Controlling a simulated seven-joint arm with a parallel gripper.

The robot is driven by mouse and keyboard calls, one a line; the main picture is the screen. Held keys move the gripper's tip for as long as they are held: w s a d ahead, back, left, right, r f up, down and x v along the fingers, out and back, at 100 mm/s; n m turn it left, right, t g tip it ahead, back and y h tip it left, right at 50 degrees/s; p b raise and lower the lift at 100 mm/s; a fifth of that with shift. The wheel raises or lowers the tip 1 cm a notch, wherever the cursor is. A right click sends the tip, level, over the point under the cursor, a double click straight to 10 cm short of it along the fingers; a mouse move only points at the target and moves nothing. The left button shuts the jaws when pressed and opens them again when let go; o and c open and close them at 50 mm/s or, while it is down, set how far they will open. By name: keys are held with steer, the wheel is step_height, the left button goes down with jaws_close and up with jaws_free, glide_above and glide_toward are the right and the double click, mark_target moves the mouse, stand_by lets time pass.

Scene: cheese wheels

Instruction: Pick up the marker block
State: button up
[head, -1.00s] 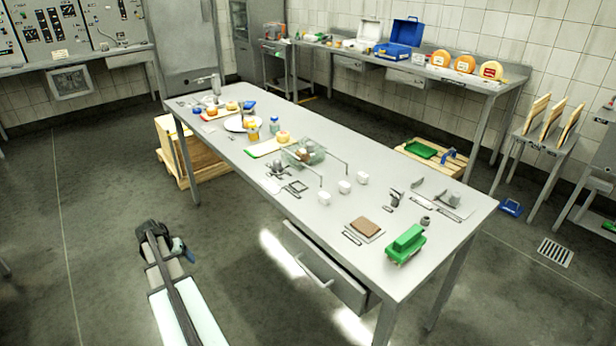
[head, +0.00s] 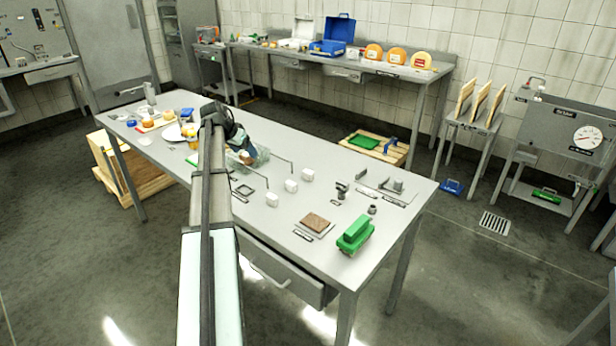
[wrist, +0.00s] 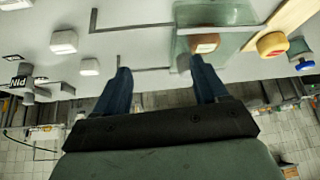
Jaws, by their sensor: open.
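No block carries a readable "marker" label, so I cannot tell which is the marker block. A brown-topped pale block (wrist: 205,43) sits in the clear tray (wrist: 238,14) in the wrist view. In the head view the tray (head: 263,154) is partly hidden by my arm. Several small white blocks are on the table, among them one (head: 307,175) right of the tray; two, one nearer (wrist: 64,42) and one farther (wrist: 90,67), show clearly in the wrist view. My gripper (wrist: 160,78) is open and empty, its blue fingers apart. In the head view my gripper (head: 240,143) is over the tray area.
A thin bent rod (head: 280,162) stands by the tray. A green block-shaped object (head: 355,234) and a brown slab (head: 315,222) lie at the table's near right. A yellow-orange round piece (wrist: 272,44) lies on a board beside the tray. The table's front right surface has free room.

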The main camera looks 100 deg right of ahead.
steer(key=s+a+r+m+y, duration=0.1)
steer(key=s+a, duration=0.2)
steer(key=s, duration=0.6)
steer(key=s+a+r+m+y, duration=0.1)
steer(key=s+a+r, duration=0.1)
steer(key=s, duration=0.7)
glide_above(308, 171)
steer(key=w+a, duration=0.2)
steer(key=a, duration=0.1)
step_height(308, 171, down, 8)
steer(key=shift+f, duration=0.1)
steer(key=shift+d+x, duration=0.2)
steer(key=shift+x, duration=1.1)
steer(key=shift+d+x, duration=0.25)
steer(key=shift+x, duration=1.1)
steer(key=shift+r, duration=0.2)
steer(key=c, duration=1.1)
steer(key=shift+c, duration=0.2)
steer(key=shift+r, duration=0.1)
